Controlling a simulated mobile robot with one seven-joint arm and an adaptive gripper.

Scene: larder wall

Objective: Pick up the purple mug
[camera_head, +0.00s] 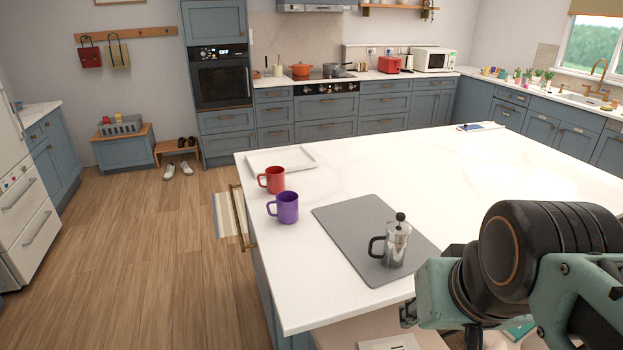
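The purple mug (283,207) stands upright near the left edge of the white island counter (400,165), with its handle pointing left. A red mug (272,179) stands just behind it, also with its handle to the left. The two mugs look close together but apart. My arm comes in at the lower right, well to the right of the purple mug. I cannot make out my gripper's fingers in this view. Nothing hides the purple mug.
A French press (396,244) stands on a grey mat (340,221) right of the purple mug. A white tray (281,153) lies behind the red mug. The counter's left edge is close to both mugs. The counter's middle and back are mostly clear.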

